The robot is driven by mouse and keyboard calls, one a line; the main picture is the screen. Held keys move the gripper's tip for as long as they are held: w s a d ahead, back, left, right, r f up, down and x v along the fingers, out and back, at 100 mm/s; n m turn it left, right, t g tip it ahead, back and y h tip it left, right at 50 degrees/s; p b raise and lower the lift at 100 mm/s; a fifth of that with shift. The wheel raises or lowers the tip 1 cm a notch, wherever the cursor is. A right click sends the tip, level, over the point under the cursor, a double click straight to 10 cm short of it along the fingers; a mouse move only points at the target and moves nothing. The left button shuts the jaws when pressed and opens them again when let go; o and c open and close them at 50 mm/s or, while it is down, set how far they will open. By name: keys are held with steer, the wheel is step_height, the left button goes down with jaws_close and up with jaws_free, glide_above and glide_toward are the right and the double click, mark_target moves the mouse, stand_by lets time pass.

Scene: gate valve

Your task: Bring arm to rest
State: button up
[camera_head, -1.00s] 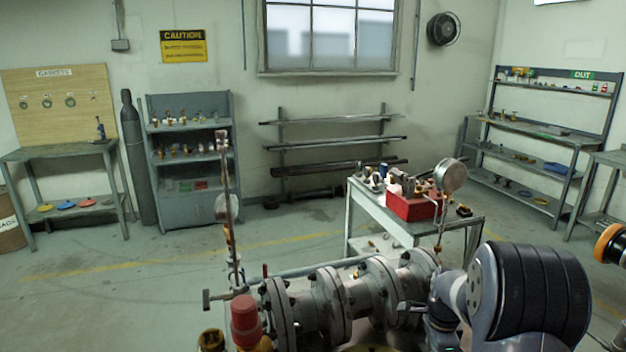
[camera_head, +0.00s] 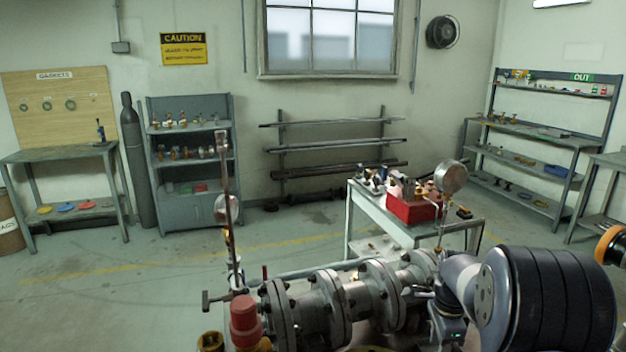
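My arm shows at the lower right of the head view, with a black ribbed link and grey joints. It stands beside the right end of the grey flanged valve and pipe assembly (camera_head: 330,300). My gripper is not clearly visible; the end of the arm is hidden or out of frame. Whether any part of the arm touches the pipe cannot be told. A red cap (camera_head: 244,322) stands at the front left of the assembly. A round gauge (camera_head: 451,177) rises on a thin stem behind its right end.
A cart (camera_head: 375,213) with a red toolbox (camera_head: 412,208) stands behind the assembly. A grey shelf (camera_head: 190,205), a gasket bench (camera_head: 62,152) and a rack marked OUT (camera_head: 540,135) line the walls. The floor at the left (camera_head: 130,285) is clear.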

step_height(320, 180, down, 5)
steer(key=shift+r, duration=0.1)
steer(key=shift+w+a+r+n+p, duration=0.1)
steer(key=shift+w+a+n+p, duration=0.2)
steer(key=shift+w+n+p, duration=0.1)
steer(key=shift+w+a, duration=0.15)
steer(key=shift+a, duration=0.1)
